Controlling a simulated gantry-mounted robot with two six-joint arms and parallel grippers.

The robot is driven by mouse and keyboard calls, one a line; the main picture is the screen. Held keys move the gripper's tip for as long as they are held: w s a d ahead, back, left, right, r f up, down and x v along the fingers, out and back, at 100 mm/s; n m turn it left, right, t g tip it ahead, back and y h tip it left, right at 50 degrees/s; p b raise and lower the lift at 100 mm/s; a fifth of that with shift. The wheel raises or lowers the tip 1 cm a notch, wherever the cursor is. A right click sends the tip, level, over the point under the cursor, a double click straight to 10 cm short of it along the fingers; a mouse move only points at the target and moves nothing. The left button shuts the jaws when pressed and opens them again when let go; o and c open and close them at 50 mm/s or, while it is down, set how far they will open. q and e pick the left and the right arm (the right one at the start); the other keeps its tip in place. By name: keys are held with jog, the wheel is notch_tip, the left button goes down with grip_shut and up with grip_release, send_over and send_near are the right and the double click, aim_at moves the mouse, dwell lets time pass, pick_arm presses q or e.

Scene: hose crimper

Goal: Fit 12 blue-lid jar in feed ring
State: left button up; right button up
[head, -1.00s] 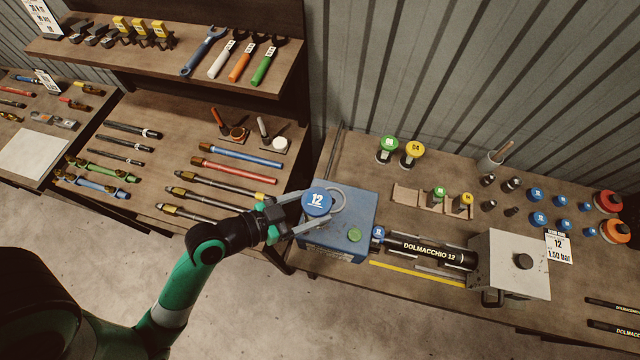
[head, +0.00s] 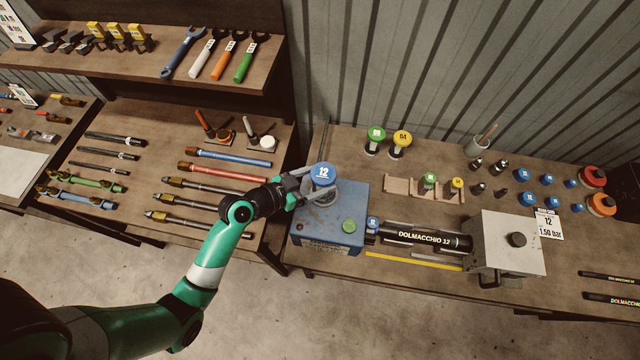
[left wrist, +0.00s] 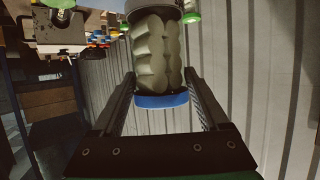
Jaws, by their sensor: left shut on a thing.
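The jar with the blue lid marked 12 (head: 323,172) is over the back left of the blue machine box (head: 312,226). My left gripper (head: 312,188) is shut on the jar, its fingers on either side of it. In the left wrist view, the jar (left wrist: 158,55) appears with its blue lid downward in the picture and pale lumpy contents showing through clear walls. I cannot tell whether the jar touches the ring. My right gripper is not in view.
A green button (head: 348,226) is on the box top. A black DOLMACCHIO 12 cylinder (head: 428,238) lies to its right, leading to a pale metal block (head: 512,246). Green-lid (head: 376,134) and yellow-lid (head: 402,139) jars stand behind. Tools and hoses lie on the left bench.

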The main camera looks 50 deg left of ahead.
aim_at(313, 186)
pick_arm(q)
jog(key=shift+w+a+f, duration=0.15)
jog(key=shift+w+f, duration=0.1)
jog(key=shift+w+a+f, duration=0.1)
jog(key=shift+w+f, duration=0.05)
jog(key=shift+f, duration=1.65)
jog(key=shift+f+b, duration=0.15)
jog(key=shift+b, duration=0.15)
jog(key=o, duration=1.1)
jog(key=shift+f, duration=0.1)
jog(key=o, duration=0.4)
jog(key=shift+c, duration=0.2)
jog(key=shift+r, duration=0.3)
jog(key=shift+s, duration=0.3)
jog(key=p+v, duration=0.5)
jog(key=v, duration=0.6)
jog(key=shift+s, duration=0.2)
